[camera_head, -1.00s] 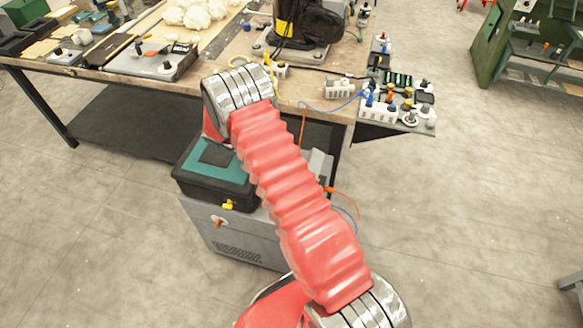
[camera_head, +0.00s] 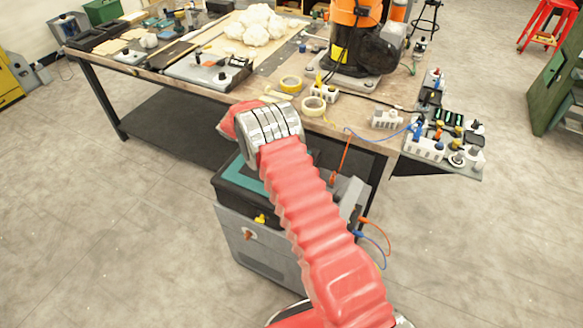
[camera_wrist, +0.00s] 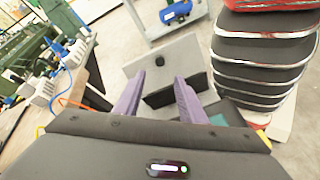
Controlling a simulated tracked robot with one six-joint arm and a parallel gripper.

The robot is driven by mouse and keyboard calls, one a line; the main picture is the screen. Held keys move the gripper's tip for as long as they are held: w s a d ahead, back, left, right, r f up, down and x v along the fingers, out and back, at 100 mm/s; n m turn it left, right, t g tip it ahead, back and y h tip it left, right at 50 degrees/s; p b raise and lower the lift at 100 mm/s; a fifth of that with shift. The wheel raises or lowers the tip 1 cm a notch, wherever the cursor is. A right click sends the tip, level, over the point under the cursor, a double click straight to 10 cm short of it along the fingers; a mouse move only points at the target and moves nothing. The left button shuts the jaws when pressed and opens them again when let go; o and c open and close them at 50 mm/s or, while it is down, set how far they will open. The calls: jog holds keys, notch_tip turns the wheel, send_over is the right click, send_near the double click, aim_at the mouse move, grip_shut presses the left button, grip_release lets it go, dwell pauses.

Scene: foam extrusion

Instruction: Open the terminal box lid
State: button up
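My gripper (camera_wrist: 157,98) shows in the wrist view as two purple fingers, spread apart with nothing clearly held between them. Beyond and between the fingertips is a grey box-like part (camera_wrist: 137,70) with a dark round knob and a dark slab near its lower edge. I cannot tell for sure whether this is the terminal box or how its lid stands. In the head view a small grey box (camera_head: 351,196) sits at the right side of the grey cabinet (camera_head: 285,262), with orange and blue cables beside it. My gripper is hidden there behind my red arm.
A black and teal case (camera_head: 235,182) lies on the cabinet, partly behind my arm. A connector panel (camera_head: 470,152) juts out right.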

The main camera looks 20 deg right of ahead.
jog(key=shift+v, duration=1.25)
jog(key=shift+c, duration=0.3)
